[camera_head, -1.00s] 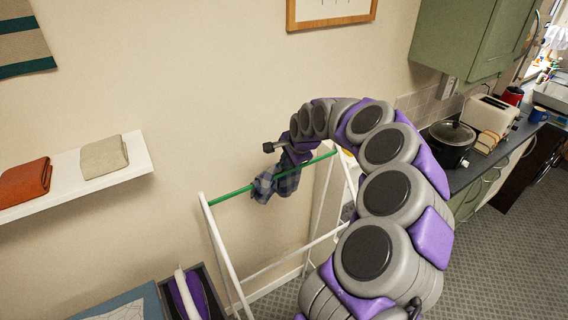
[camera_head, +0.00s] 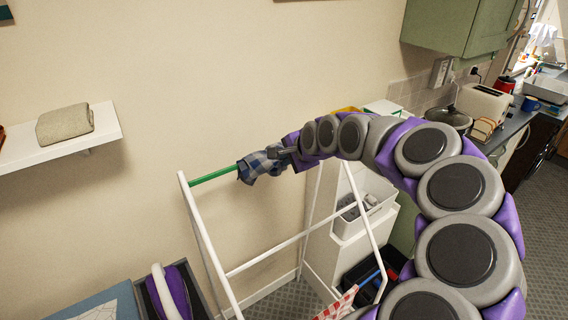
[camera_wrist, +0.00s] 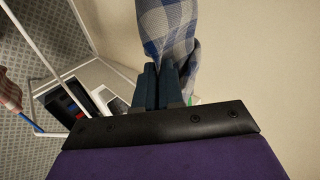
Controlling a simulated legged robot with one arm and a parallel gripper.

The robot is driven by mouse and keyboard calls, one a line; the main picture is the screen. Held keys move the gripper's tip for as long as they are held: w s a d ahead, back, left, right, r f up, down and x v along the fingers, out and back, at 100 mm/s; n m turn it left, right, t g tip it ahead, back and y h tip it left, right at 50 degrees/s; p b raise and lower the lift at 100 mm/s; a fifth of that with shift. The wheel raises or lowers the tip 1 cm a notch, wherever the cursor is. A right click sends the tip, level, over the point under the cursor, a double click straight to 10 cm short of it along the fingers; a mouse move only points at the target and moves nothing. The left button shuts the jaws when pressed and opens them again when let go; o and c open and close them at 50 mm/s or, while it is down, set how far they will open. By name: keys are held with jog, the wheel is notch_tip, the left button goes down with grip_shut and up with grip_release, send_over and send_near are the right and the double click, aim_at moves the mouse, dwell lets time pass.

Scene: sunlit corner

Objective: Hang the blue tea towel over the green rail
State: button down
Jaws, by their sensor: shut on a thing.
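The blue tea towel (camera_head: 262,166), checked in blue, grey and white, is bunched at the line of the green rail (camera_head: 212,174). My gripper (camera_head: 285,153) is shut on the towel and reaches in from the right. In the wrist view the fingers (camera_wrist: 155,86) pinch the towel's edge, and the cloth (camera_wrist: 168,28) extends beyond them. The rail tops a white frame (camera_head: 202,232). Its left end is bare, while the towel and my arm hide the rest. I cannot tell whether the towel touches the rail or lies across it.
A white shelf (camera_head: 62,150) with a folded grey-green cloth (camera_head: 65,123) is on the wall at left. A red-and-white checked cloth (camera_head: 338,304) hangs low on the frame. A white unit with a grey bin (camera_head: 366,196) stands behind. The counter with a toaster (camera_head: 484,102) is at right.

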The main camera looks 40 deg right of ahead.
notch_tip(320, 180, down, 6)
jog(key=t+b, duration=0.1)
jog(key=b, duration=0.4)
jog(key=shift+w+f, duration=0.15)
jog(key=shift+w, duration=0.25)
jog(key=c, duration=1.2)
grip_release()
jog(key=shift+o, duration=0.5)
jog(key=o, duration=0.5)
